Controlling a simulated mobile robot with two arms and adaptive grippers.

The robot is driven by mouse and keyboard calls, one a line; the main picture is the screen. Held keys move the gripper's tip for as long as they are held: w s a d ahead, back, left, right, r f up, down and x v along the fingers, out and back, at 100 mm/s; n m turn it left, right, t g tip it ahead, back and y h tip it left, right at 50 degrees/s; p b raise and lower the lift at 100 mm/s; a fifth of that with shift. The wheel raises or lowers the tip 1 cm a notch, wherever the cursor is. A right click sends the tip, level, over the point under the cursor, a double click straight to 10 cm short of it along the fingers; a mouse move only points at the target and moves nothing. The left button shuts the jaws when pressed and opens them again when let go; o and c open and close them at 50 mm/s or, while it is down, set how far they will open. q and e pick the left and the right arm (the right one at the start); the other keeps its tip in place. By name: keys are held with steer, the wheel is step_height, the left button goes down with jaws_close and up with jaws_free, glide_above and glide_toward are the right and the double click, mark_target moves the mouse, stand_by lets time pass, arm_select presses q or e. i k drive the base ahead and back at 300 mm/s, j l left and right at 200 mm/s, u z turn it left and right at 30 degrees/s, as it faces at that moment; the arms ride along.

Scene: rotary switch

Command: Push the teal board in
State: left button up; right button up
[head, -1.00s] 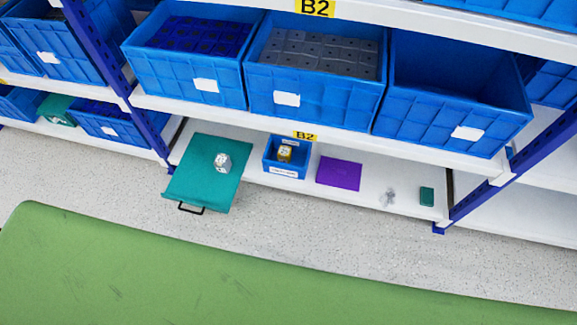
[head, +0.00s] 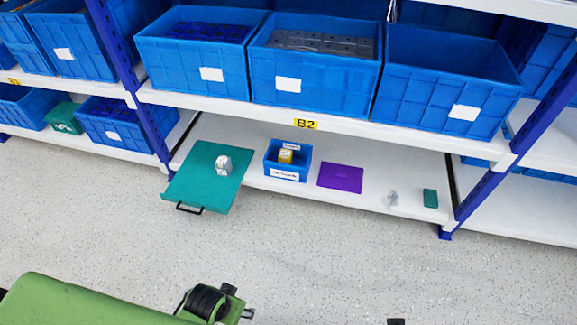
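The teal board (head: 207,181) lies on the low shelf at the left of its bay in the head view. Its near part sticks out past the shelf's front edge over the floor. A black handle (head: 189,209) is on its near edge. A small silver-white object (head: 223,166) sits on the board, too small to make out well. Neither gripper can be made out. A green part of mine with a black joint shows at the lower left, apart from the board. No fingers show there.
On the low shelf (head: 310,192), right of the board, are a small blue bin (head: 287,160), a purple plate (head: 340,177), a small clear item (head: 392,198) and a small teal block (head: 430,198). Large blue bins (head: 315,66) stand above.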

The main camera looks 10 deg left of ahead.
mark_target(197, 183)
steer(key=u, duration=1.25)
